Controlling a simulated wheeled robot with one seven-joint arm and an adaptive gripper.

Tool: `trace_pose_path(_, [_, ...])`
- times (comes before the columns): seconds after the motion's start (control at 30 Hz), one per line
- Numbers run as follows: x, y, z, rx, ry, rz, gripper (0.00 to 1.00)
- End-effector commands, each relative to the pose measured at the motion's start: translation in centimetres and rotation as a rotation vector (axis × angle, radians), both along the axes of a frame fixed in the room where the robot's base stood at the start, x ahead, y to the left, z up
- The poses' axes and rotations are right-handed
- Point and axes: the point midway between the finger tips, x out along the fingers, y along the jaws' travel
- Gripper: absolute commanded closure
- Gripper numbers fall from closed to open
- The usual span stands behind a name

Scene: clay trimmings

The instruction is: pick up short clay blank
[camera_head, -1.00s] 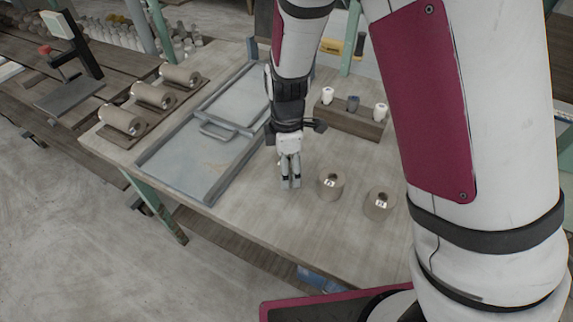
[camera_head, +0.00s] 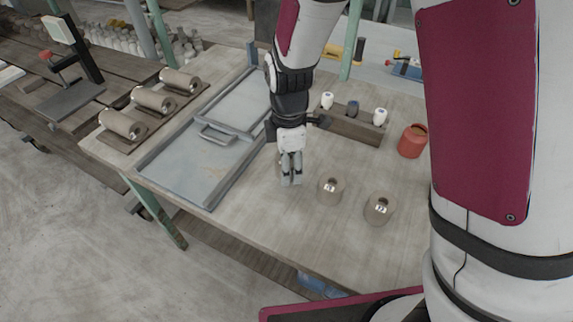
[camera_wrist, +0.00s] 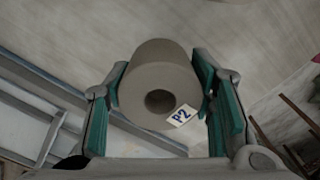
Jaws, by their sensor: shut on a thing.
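A short grey-brown clay blank (camera_wrist: 150,75) with a round hole in its end and a white "P2" label lies between the green finger pads of my gripper (camera_wrist: 160,88) in the wrist view. The pads press on its two sides, so the gripper is shut on it. The held blank is mostly hidden behind the fingers there. I cannot tell how far it is from the tabletop.
A grey metal tray frame with a handle (camera_head: 213,135) lies left of the gripper. Three clay rolls (camera_head: 152,99) rest on boards at the left. A wooden block (camera_head: 350,126) with small bottles and a red pot (camera_head: 412,141) stand behind. The table's front is clear.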

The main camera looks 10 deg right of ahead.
Motion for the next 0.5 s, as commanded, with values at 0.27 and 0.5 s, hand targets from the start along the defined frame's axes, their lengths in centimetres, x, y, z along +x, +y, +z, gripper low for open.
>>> trace_pose_path(0.27, [-6.6,-1.1,0.6,0.001,0.001,0.002,0.87])
trace_pose_path(0.5, [-11.4,-1.8,1.0,0.0,0.002,0.002,0.87])
